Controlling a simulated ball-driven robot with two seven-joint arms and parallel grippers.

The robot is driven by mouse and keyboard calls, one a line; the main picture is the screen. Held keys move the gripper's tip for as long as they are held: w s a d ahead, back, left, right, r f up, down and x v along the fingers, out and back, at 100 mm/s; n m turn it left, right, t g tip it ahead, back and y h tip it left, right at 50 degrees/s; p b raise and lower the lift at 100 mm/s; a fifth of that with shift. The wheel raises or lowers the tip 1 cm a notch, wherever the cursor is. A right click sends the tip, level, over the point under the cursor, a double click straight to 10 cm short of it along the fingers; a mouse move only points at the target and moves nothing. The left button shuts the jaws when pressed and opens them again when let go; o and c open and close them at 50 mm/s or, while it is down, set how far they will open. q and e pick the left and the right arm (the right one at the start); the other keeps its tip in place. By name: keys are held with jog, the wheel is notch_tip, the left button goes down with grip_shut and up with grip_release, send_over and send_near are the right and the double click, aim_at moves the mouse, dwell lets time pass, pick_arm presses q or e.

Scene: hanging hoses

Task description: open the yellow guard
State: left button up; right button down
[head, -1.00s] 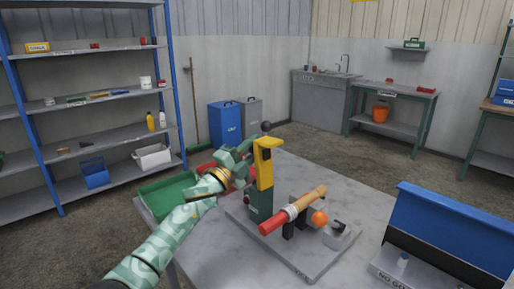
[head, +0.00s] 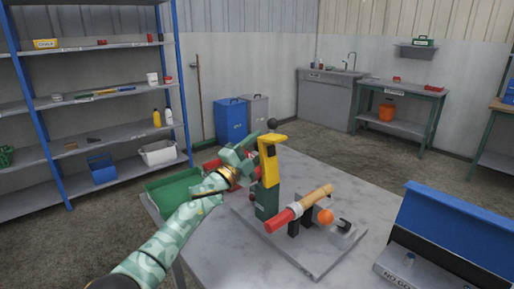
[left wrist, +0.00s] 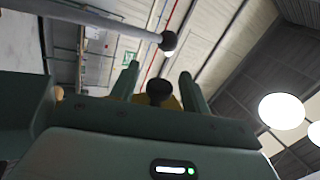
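The yellow guard (head: 269,167) stands upright on the front of a dark green box (head: 266,202) on the fixture; its top end juts to the right. My left gripper (head: 246,148) is just left of the guard's upper part. In the left wrist view my left gripper's two fingers (left wrist: 160,88) are apart, with a dark round knob (left wrist: 158,92) between them and a bit of yellow (left wrist: 172,103) behind it. I see no clear finger contact. A grey rod with a black ball end (left wrist: 168,41) passes above the fingers. My right gripper is not in view.
A red and tan cylinder (head: 309,206) lies on supports, with an orange ball (head: 326,216) beside it on the grey base plate (head: 318,262). A green tray (head: 166,195) is at the table's left. An open blue-lidded box (head: 455,232) stands at the right.

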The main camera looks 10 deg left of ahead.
pick_arm(q)
jog(key=shift+s, duration=0.1)
jog(key=shift+s+a+f, duration=0.15)
jog(key=shift+s+a, duration=0.1)
jog(key=shift+s, duration=0.05)
jog(key=p+v, duration=0.4)
jog(key=v, duration=1.1)
jog(key=shift+f, duration=0.15)
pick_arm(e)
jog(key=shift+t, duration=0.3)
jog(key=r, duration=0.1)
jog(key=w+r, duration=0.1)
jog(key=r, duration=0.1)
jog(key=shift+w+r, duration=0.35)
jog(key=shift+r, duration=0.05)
pick_arm(q)
jog(key=shift+s+a, duration=0.1)
jog(key=shift+s, duration=0.05)
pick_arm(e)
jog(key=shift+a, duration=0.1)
